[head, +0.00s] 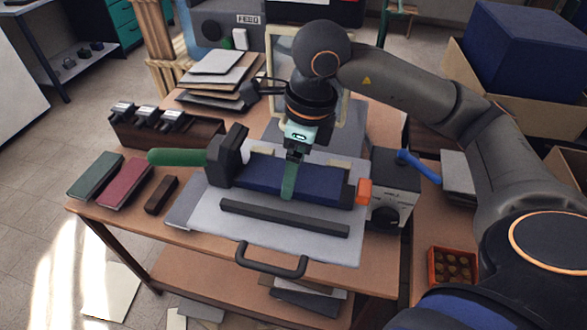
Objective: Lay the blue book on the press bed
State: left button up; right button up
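A long dark blue block, which I take for the blue book (325,184), is at the grey press bed (240,232), between a black upright part on the left and an orange piece on the right. Whether it rests fully on the bed is not clear. My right gripper (293,158) points down at the middle of the blue book. A narrow green strip (289,181) runs down over the book below the fingers; I cannot tell if it is part of the gripper. The finger gap is not visible. My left gripper is not in view.
A green book (95,175) and a red book (126,182) lie at the table's left, beside a small dark brown block (161,195). A green handle (176,157) sticks out left of the press. A dark bar (285,217) and a black handle (271,260) are in front.

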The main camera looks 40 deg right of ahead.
jog(key=shift+f, duration=0.2)
jog(key=o, duration=1.2)
jog(key=shift+o, duration=0.2)
jog(key=shift+s+d+r+p, duration=0.15)
jog(key=shift+r, duration=1.1)
jog(key=shift+s+d+r+p, duration=0.1)
jog(key=shift+r+p, duration=0.05)
jog(key=shift+r, duration=1.1)
jog(key=shift+s+d+r+p, duration=0.15)
jog(key=shift+r, duration=1.1)
